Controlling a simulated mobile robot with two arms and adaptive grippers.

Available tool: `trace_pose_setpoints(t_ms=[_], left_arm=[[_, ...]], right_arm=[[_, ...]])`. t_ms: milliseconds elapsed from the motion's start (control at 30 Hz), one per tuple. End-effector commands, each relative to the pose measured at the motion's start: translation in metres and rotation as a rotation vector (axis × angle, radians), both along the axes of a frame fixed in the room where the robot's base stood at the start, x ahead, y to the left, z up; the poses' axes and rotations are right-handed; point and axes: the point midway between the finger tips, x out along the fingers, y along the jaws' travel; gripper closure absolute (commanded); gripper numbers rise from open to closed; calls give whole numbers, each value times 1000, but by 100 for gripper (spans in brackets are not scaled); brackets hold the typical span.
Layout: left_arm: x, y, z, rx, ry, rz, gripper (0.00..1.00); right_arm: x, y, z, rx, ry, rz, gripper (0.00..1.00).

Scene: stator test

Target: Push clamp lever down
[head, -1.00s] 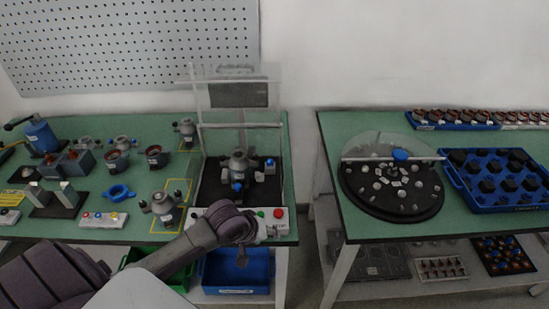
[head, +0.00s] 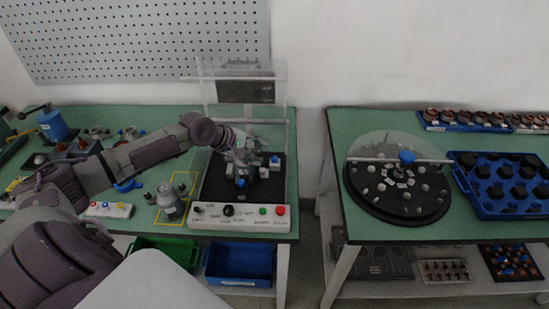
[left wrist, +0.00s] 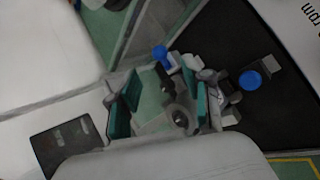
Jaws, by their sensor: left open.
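The test station's fixture stands on a black base (head: 216,185) behind a grey control panel (head: 244,224). Blue-tipped parts show on it: one at the front (head: 240,182) and one at the right (head: 275,160). In the left wrist view, one blue knob (left wrist: 250,80) is right of the fingers and another blue knob (left wrist: 160,52) is beyond them. I cannot tell which is the clamp lever's. My left gripper (head: 246,148) is over the fixture and hides part of it. In the left wrist view its teal-padded fingers (left wrist: 165,105) are open, with a grey round metal part between them.
A clear upright panel (head: 285,95) stands behind and around the fixture. A grey stator-like unit (head: 168,200) stands left of the station. A blue bin (head: 238,263) and a green bin (head: 165,249) are below. The right table holds a round black turntable (head: 360,205).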

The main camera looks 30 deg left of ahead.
Motion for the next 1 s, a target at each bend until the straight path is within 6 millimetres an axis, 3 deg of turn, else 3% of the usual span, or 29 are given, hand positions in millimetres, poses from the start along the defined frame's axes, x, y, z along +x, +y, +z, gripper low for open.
trace_pose_setpoints(t_ms=[200,400,833,1000], left_arm=[[31,-16,-31,-4,0,0,51],[48,-24,-52,-1,0,-1,51],[55,-27,-60,3,0,-3,51],[55,-27,-60,2,0,-2,77]], right_arm=[[0,-1,8,-1,0,1,24],[0,-2,9,-2,0,2,24],[0,-2,10,-3,-1,2,24],[0,-2,10,-3,-1,2,24]])
